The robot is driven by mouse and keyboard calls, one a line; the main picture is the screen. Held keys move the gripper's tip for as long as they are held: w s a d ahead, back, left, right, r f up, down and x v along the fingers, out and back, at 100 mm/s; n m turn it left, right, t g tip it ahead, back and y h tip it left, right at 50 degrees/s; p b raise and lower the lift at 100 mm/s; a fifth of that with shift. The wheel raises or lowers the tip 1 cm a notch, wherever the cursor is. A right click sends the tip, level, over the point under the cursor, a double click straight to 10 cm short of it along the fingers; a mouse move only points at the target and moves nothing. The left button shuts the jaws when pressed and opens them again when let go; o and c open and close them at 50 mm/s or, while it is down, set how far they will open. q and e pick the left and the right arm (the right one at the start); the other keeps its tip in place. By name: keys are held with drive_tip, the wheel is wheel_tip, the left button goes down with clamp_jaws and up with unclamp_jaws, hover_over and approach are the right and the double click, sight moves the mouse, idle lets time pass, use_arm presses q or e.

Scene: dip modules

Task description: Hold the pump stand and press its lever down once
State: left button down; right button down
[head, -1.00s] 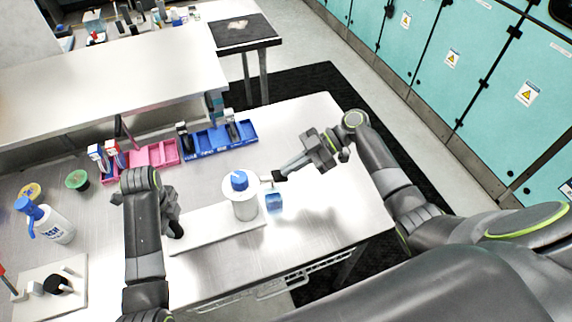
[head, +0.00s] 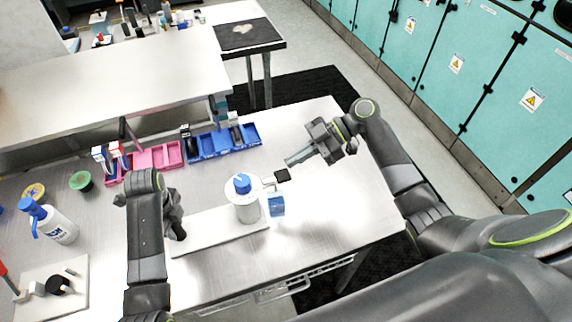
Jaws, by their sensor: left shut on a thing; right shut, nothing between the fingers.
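Pink bins (head: 155,158) and blue bins (head: 222,142) stand behind the pump stand. A white spray bottle (head: 52,225) with a blue head and a white board (head: 52,290) are at the left. The table's right part is clear.

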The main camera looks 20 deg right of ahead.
drive_tip(key=d+r, duration=0.6)
drive_tip(key=d, duration=0.1)
drive_tip(key=shift+d+r, duration=0.4)
use_arm(q)
drive_tip(key=c, duration=0.9)
unclamp_jaws()
drive_tip(key=shift+c, duration=0.2)
